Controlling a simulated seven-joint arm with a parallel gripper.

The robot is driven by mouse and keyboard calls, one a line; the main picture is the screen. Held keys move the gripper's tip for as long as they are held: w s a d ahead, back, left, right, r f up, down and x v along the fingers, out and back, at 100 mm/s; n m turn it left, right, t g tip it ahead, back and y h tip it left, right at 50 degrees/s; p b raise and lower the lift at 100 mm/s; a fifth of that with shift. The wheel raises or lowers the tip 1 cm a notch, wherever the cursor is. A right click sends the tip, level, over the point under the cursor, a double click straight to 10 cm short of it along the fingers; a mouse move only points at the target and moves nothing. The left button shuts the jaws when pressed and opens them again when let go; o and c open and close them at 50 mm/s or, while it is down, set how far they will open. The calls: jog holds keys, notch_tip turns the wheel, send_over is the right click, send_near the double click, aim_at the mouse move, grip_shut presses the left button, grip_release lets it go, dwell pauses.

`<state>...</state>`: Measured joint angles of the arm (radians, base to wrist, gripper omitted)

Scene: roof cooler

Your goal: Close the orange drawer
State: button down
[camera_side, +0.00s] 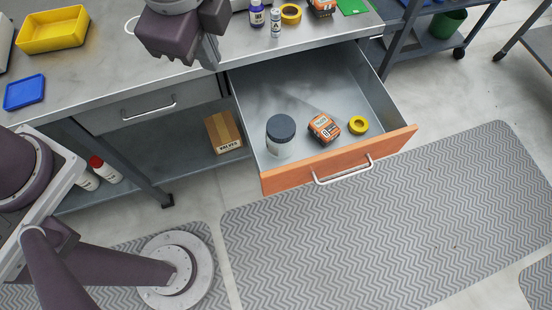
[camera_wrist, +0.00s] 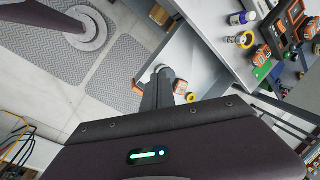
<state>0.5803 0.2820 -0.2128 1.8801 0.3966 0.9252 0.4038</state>
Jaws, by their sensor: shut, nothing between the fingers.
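The orange drawer (camera_side: 340,163) is pulled well out from under the grey workbench in the side view. It has an orange front, a silver bar handle (camera_side: 343,171) and grey metal walls. A dark-lidded jar (camera_side: 281,135), an orange-and-black tape measure (camera_side: 323,128) and a yellow ring (camera_side: 358,124) are inside. My gripper (camera_side: 211,58) is above the bench edge, behind and left of the drawer front, apart from the handle. In the wrist view, my shut, empty fingers (camera_wrist: 160,74) cover part of the drawer.
A closed grey drawer (camera_side: 133,109) is to the left, and a cardboard box (camera_side: 222,132) sits on the lower shelf. A yellow bin (camera_side: 52,30) and blue tray (camera_side: 24,94) are on the bench. Open floor with a grey mat (camera_side: 420,220) lies before the drawer.

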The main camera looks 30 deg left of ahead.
jog(key=s+d+f+m+g, duration=0.1)
jog(key=s+d+f+m, duration=0.4)
jog(key=d+f, duration=0.4)
jog(key=s+d+f+m, duration=0.4)
jog(key=d+f+m, duration=0.3)
jog(key=f, duration=0.4)
jog(key=n, duration=0.1)
send_over(274, 192)
jog(key=s+d, duration=0.1)
jog(key=s, duration=0.1)
jog(key=shift+y, duration=0.3)
jog(key=x, duration=0.3)
jog(key=s+d+x, duration=0.1)
jog(key=x, duration=0.5)
jog(key=shift+s+d+f, duration=0.2)
jog(key=shift+d+f, duration=0.15)
jog(key=shift+f, duration=0.3)
jog(key=w+a, duration=2)
